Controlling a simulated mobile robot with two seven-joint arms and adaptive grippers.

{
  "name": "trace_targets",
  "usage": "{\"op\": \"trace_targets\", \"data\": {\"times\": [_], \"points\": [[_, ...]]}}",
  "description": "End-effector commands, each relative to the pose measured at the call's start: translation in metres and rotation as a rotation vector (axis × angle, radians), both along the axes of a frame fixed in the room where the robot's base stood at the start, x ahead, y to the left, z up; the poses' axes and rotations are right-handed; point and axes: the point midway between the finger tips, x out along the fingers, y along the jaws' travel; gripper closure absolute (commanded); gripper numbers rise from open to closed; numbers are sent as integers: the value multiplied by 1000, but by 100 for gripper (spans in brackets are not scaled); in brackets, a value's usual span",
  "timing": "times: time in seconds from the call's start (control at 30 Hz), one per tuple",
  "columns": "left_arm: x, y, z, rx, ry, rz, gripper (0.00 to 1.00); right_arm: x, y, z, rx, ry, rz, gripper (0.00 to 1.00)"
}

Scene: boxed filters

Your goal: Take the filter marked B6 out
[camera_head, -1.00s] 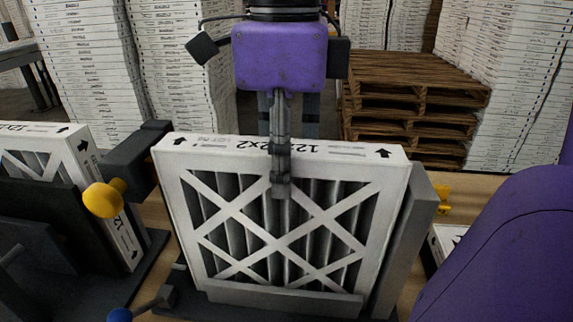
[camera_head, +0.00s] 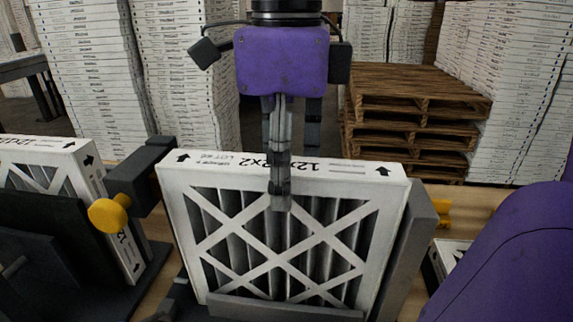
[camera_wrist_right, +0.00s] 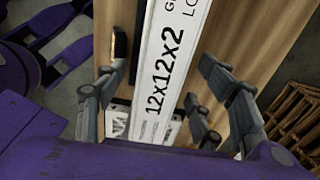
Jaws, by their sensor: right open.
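A white-framed pleated filter (camera_head: 195,225) stands upright in a dark holder (camera_head: 290,308) in the middle of the head view. Its top edge reads 12x12x2 with a lot line; I cannot read a B6 mark on it. In the right wrist view the open fingers of this gripper (camera_wrist_right: 160,105) stand on both sides of the filter's top edge (camera_wrist_right: 172,65), with gaps visible. My left gripper is not in view.
A second filter (camera_head: 60,149) stands in a dark holder at the left. A yellow knob (camera_head: 108,215) on a dark clamp sits close by the middle filter's left side. A grey plate (camera_head: 412,235) leans at its right. Wooden pallets (camera_head: 415,100) and filter stacks stand behind.

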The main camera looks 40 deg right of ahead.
Motion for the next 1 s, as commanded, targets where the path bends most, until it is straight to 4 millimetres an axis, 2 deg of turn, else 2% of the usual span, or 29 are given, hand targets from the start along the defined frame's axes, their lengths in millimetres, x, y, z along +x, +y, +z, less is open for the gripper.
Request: {"op": "trace_targets", "data": {"times": [0.17, 0.4, 0.6, 0.8, 1.0], "points": [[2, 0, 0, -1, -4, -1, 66, 1, 0, 19, 0, -4, -2, 37], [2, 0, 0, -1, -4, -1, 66, 1, 0, 71, -1, -5, -3, 37], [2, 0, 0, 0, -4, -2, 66, 1, 0, 105, -1, -2, -3, 37], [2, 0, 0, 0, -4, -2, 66, 0, 0, 119, -1, 0, 0, 37], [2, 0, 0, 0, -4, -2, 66, 0, 0, 120, -1, -1, 0, 37]]}}
